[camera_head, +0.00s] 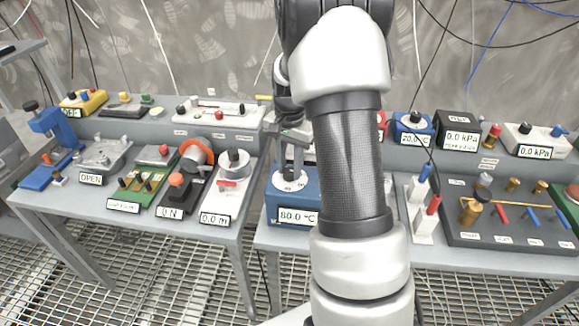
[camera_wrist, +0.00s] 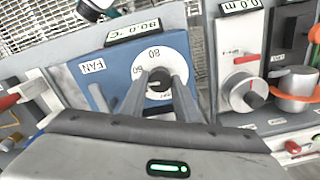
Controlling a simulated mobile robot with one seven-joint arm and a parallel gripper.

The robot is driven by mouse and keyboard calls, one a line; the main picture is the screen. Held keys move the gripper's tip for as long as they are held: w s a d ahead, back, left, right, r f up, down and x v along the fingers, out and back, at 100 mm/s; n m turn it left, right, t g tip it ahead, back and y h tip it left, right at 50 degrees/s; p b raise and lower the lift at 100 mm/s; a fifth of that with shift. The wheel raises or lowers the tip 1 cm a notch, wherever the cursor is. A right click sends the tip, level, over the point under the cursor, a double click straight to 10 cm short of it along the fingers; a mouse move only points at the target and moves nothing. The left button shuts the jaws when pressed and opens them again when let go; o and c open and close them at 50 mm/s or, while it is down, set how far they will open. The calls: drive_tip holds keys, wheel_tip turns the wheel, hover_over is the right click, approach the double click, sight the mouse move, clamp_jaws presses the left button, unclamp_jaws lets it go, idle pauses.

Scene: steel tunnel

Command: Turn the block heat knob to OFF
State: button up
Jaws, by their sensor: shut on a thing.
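The dark heat knob (camera_wrist: 158,76) is at the dial's middle. My gripper (camera_wrist: 157,82) has its two fingers on either side of the knob, shut on it. In the head view my arm hides part of the box, and my gripper (camera_head: 290,164) reaches down over the dial.
Left of the box in the head view stands a unit reading 0.0 m (camera_head: 215,218) with a red-marked knob. Right of my arm is a white stand (camera_head: 421,222) with blue and red handles. A gap separates the left table from the middle one.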

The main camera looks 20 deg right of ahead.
sight(290, 170)
drive_tip(key=n, duration=0.5)
drive_tip(key=shift+r+n, duration=0.1)
drive_tip(key=shift+n, duration=0.2)
drive_tip(key=n, duration=0.4)
drive_tip(key=shift+d, duration=0.1)
drive_tip(key=n, duration=0.5)
drive_tip(key=shift+n+p, duration=0.65)
drive_tip(key=shift+n, duration=1.65)
drive_tip(key=o, duration=1.1)
drive_tip(key=shift+c, duration=0.2)
wheel_tip(290, 170, up, 17)
drive_tip(key=shift+r+p, duration=0.2)
drive_tip(key=shift+p, duration=0.2)
